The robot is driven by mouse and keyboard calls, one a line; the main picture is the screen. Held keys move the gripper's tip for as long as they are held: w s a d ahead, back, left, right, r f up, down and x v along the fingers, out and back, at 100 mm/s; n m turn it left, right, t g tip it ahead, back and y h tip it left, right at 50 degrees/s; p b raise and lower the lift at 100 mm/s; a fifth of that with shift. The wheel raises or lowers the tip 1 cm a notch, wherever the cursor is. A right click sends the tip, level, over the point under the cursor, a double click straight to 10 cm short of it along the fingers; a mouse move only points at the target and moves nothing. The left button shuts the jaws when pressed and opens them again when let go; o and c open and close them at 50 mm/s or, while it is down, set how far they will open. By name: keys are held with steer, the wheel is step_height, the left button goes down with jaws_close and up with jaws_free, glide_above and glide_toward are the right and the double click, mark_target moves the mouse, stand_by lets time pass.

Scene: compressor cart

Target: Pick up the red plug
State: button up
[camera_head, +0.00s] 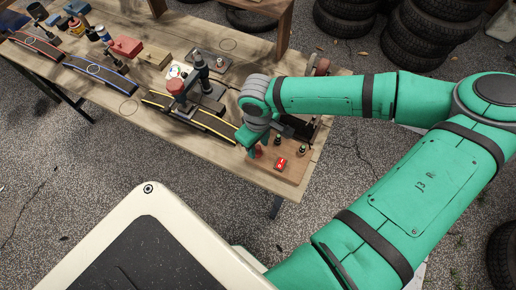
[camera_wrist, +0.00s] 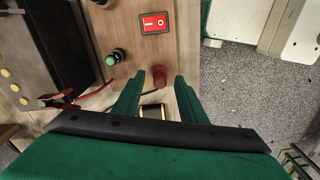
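The red plug (camera_wrist: 160,76) is a short, dark red round piece on the wooden board (camera_wrist: 178,45). In the wrist view it stands between the fingertips of my gripper (camera_wrist: 159,81), with a narrow gap showing on each side. My gripper is open and the fingers appear not to touch the plug. In the head view my gripper (camera_head: 252,146) is low over the right end of the bench, and a bit of the red plug (camera_head: 258,152) shows beside it. The plug's lower part is hard to make out.
A red rocker switch (camera_wrist: 155,22) and a green push button (camera_wrist: 116,57) are close to the plug on the board. A red-handled lead (camera_wrist: 68,100) lies to the left. The bench (camera_head: 140,105) carries tools and parts further left. Tyres (camera_head: 430,35) are stacked behind.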

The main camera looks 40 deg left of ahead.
jaws_close()
steer(key=shift+r, duration=0.1)
